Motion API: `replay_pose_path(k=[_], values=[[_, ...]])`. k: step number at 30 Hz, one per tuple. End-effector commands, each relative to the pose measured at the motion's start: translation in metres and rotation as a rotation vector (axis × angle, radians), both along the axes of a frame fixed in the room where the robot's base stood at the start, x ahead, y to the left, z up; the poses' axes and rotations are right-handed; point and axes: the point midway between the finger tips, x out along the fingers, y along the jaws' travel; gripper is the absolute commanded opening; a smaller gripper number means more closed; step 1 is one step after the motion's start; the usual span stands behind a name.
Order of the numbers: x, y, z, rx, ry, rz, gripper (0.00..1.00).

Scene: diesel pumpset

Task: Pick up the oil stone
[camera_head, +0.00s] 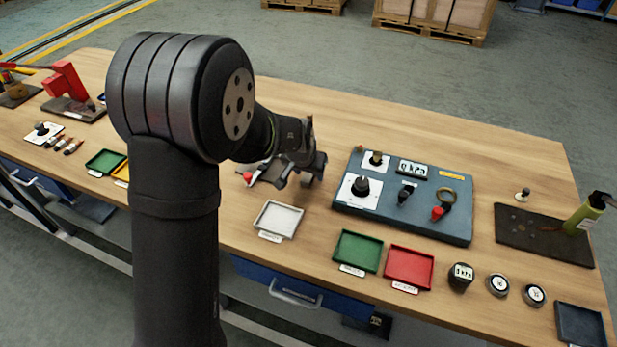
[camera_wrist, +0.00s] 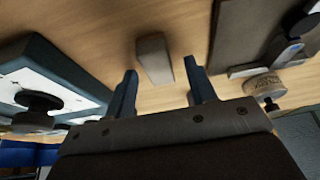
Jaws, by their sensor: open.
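The oil stone appears to be a small grey-beige rectangular block (camera_wrist: 154,58) lying on the wooden bench in the wrist view. My gripper (camera_wrist: 161,70) is open, with one finger on either side of the block's near end in that picture. The block seems to lie beyond the fingertips; I cannot tell the exact gap, and no contact shows. In the head view, my gripper (camera_head: 302,172) is low over the bench, left of the blue panel. I cannot make out the block there, probably because my gripper hides it.
The blue panel (camera_head: 403,222) with knobs stands close right of my gripper. A dark mat (camera_wrist: 234,32) with a metal tool lies on the other side. A white tray (camera_head: 277,219), a green tray (camera_head: 358,251) and a red tray (camera_head: 409,267) line the near edge.

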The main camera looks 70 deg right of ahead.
Motion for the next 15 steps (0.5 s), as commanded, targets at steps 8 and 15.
replay_pose_path(k=[8,15], values=[[0.0,0.0002,0.0004,0.0,0.0,0.0,0.18],[0.0,0.0001,0.0007,0.0,0.0,0.0,0.0]])
